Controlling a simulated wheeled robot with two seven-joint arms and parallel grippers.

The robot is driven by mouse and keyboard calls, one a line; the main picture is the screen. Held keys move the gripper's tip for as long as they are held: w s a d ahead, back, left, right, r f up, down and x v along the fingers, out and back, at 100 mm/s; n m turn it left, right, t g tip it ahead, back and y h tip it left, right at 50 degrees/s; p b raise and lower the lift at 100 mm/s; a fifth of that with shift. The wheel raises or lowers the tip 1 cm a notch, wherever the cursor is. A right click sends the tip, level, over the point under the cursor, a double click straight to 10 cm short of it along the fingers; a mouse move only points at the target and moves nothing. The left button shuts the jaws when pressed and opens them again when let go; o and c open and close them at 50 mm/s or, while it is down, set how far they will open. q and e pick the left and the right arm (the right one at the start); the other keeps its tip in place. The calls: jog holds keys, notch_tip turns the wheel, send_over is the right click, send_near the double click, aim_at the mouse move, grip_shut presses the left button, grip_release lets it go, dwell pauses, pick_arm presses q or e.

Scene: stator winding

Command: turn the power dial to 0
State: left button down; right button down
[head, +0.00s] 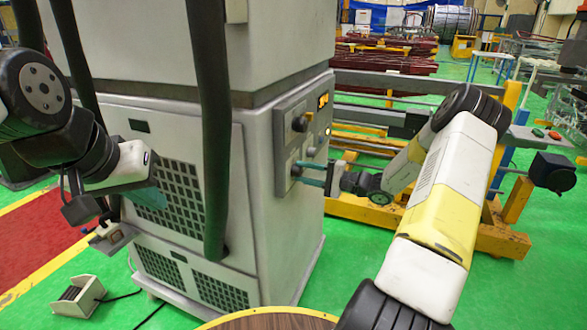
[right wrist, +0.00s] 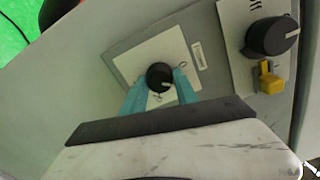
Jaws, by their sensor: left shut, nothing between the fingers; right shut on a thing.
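A black round dial (right wrist: 160,76) on a white plate (right wrist: 128,60) sits between the teal fingertips of my right gripper (right wrist: 161,88) in the right wrist view. The gripper is shut on this dial. In the head view my right gripper (head: 308,173) reaches the lower part of the control panel (head: 285,140) from the right. Small marks show on the plate, one like a 0 to the right of the dial; the dial's exact setting is too small to tell. My left gripper (head: 150,196) is shut and empty in front of the cabinet's vented side.
A second black dial (right wrist: 270,37) and a yellow switch (right wrist: 268,78) are beside the gripped dial. A foot pedal (head: 79,297) lies on the green floor.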

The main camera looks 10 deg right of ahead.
jog(key=n, duration=0.4)
jog(key=shift+n, duration=1.8)
jog(key=c, duration=0.9)
grip_release()
jog(key=shift+c, duration=0.2)
jog(key=v, duration=0.7)
jog(key=shift+s+d, duration=0.25)
jog(key=shift+d, duration=0.1)
